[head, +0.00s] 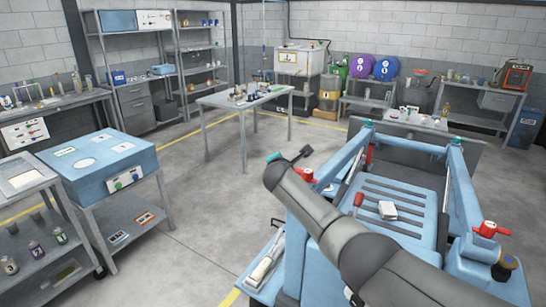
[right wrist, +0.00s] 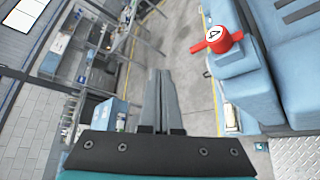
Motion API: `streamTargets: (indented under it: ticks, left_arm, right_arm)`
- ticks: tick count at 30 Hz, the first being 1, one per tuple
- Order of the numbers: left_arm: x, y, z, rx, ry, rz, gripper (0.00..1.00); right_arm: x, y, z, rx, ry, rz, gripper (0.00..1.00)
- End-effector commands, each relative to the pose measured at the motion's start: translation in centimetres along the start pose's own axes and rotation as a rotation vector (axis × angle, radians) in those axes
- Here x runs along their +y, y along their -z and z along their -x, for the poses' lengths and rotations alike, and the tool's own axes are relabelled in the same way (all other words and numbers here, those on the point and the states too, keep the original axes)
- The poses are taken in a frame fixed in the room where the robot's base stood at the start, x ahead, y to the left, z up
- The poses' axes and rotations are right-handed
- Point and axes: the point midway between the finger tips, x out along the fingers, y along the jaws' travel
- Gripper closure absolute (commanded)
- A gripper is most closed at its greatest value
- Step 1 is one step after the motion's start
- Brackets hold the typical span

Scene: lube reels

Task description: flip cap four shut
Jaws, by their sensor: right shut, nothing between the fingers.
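Cap four is a red cap with a white disc marked 4 (right wrist: 217,39), at the upper right of the right wrist view. It sits at the corner of a light blue machine (right wrist: 248,85), with a red arm sticking out to the left. My right gripper (right wrist: 160,75) is shut and empty, left of the cap and apart from it. In the head view my right arm crosses the machine (head: 400,215) and its fingers cannot be made out. A red cap (head: 306,175) shows beside the arm there; its number is unreadable. My left gripper is not in view.
Another red cap (head: 490,229) is on the machine's right corner. Grey floor is open to the left, before a blue-topped cart (head: 110,183) and a table (head: 225,100).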

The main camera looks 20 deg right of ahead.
Motion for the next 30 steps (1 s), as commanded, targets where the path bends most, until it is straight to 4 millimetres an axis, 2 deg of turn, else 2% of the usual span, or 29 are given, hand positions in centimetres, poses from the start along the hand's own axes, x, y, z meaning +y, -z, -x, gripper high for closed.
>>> streamTargets:
  ticks: [15,24,27,29,30]
  left_arm:
    - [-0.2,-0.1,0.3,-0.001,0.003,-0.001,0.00]
    - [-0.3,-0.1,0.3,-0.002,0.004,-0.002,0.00]
    - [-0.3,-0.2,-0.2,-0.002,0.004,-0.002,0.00]
    - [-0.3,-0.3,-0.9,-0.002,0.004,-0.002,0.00]
    - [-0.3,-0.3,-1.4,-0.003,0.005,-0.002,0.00]
  right_arm:
    - [2.1,0.8,4.3,0.001,-0.001,-0.001,1.00]
    - [2.3,1.0,5.1,0.002,0.003,-0.001,1.00]
    - [0.7,2.0,4.7,0.015,0.019,-0.016,1.00]
    - [-1.5,3.3,4.2,0.035,0.040,-0.039,1.00]
    - [-3.4,4.4,3.9,0.052,0.060,-0.062,1.00]
